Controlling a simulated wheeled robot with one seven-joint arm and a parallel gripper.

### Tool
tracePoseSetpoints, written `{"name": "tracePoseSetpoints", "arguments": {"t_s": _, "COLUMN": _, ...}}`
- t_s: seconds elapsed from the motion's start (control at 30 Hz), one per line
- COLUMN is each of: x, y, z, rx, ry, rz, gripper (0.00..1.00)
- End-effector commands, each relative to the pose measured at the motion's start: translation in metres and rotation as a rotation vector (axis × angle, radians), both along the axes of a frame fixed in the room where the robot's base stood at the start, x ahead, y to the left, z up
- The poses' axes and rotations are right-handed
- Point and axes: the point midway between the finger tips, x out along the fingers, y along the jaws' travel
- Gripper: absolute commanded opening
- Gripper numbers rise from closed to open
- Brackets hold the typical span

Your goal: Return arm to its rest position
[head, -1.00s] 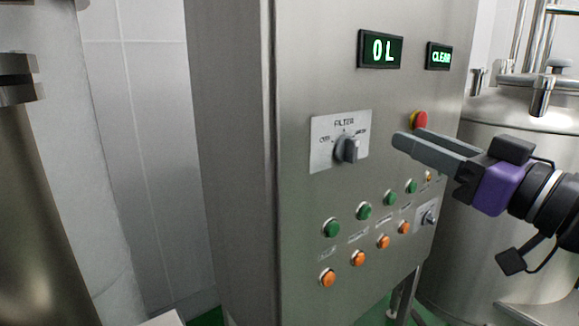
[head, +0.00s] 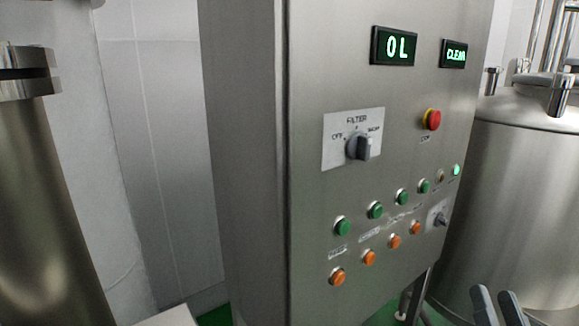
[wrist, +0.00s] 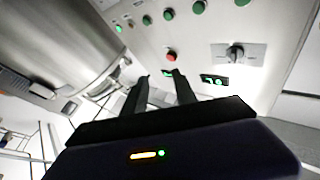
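My gripper (head: 498,296) shows only as two dark finger ends at the bottom right edge of the head view, low and in front of the steel tank. In the wrist view my gripper (wrist: 160,75) has its two fingers apart with nothing between them. It is clear of the control cabinet (head: 245,150) and touches nothing that I can see. The rest of my arm is out of the head view.
A steel tank (head: 510,190) stands to the right.

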Motion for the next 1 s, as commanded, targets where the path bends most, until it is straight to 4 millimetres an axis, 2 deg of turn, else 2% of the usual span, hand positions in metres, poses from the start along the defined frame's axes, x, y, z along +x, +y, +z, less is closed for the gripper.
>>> {"name": "tracePoseSetpoints", "arguments": {"t_s": 0.03, "x": -0.014, "y": 0.005, "z": -0.019, "rx": -0.004, "ry": 0.027, "rz": -0.012, "gripper": 0.34}}
{"name": "tracePoseSetpoints", "arguments": {"t_s": 0.1, "x": -0.032, "y": 0.010, "z": -0.038, "rx": -0.018, "ry": 0.056, "rz": -0.028, "gripper": 0.34}}
{"name": "tracePoseSetpoints", "arguments": {"t_s": 0.4, "x": -0.115, "y": 0.038, "z": -0.108, "rx": -0.106, "ry": 0.202, "rz": -0.041, "gripper": 0.34}}
{"name": "tracePoseSetpoints", "arguments": {"t_s": 0.8, "x": -0.236, "y": 0.074, "z": -0.184, "rx": -0.228, "ry": 0.503, "rz": 0.069, "gripper": 0.34}}
{"name": "tracePoseSetpoints", "arguments": {"t_s": 1.0, "x": -0.278, "y": 0.082, "z": -0.208, "rx": -0.238, "ry": 0.628, "rz": 0.126, "gripper": 0.34}}
